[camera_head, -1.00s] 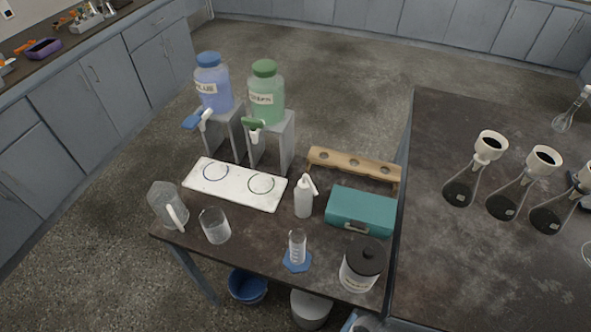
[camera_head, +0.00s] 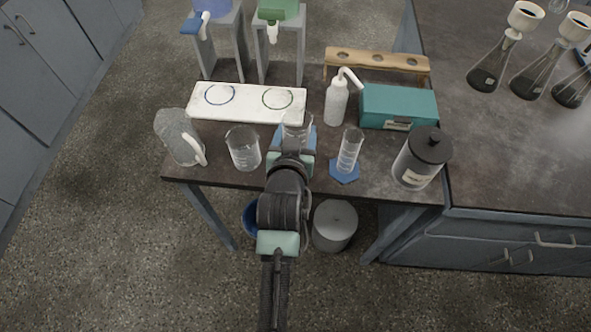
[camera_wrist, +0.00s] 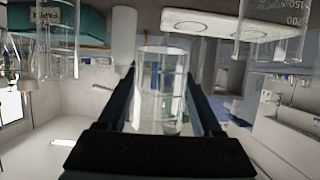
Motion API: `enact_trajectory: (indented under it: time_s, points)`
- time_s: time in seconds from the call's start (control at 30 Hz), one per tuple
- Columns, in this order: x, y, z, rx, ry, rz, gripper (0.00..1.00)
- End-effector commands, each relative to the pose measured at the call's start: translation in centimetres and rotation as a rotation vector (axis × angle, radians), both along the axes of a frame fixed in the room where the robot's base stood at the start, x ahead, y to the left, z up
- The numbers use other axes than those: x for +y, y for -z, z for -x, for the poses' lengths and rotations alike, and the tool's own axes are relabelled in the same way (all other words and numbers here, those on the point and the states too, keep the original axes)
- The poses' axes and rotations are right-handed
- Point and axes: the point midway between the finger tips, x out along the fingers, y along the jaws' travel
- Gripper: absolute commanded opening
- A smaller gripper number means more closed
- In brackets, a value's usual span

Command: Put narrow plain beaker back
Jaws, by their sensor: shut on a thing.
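The narrow plain beaker (camera_head: 296,122) is clear glass and sits between the fingers of my gripper (camera_head: 296,140). In the wrist view the beaker (camera_wrist: 162,85) stands between the two dark fingers (camera_wrist: 163,100), which are shut on it. In the head view it overlaps the front right edge of the white tray, between the wide beaker and the graduated cylinder. My gripper hides its lower part. I cannot tell whether its base touches the table.
A wide beaker (camera_head: 243,149) and a pitcher (camera_head: 179,137) stand left. A graduated cylinder (camera_head: 349,151), a dark-lidded jar (camera_head: 421,160) and a wash bottle (camera_head: 337,103) stand right. Behind are a white tray (camera_head: 242,101) with two rings, a teal case (camera_head: 399,106) and a wooden rack (camera_head: 377,60).

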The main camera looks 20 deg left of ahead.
Motion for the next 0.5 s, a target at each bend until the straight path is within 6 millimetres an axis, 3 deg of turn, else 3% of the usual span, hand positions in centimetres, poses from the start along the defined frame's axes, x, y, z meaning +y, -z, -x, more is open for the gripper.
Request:
enact_trajectory:
  time_s: [0.2,0.5]
  points:
    - [0.3,3.8,-0.1,0.005,-0.004,0.002,0.06]
    - [0.2,7.4,0.0,0.006,-0.004,0.002,0.06]
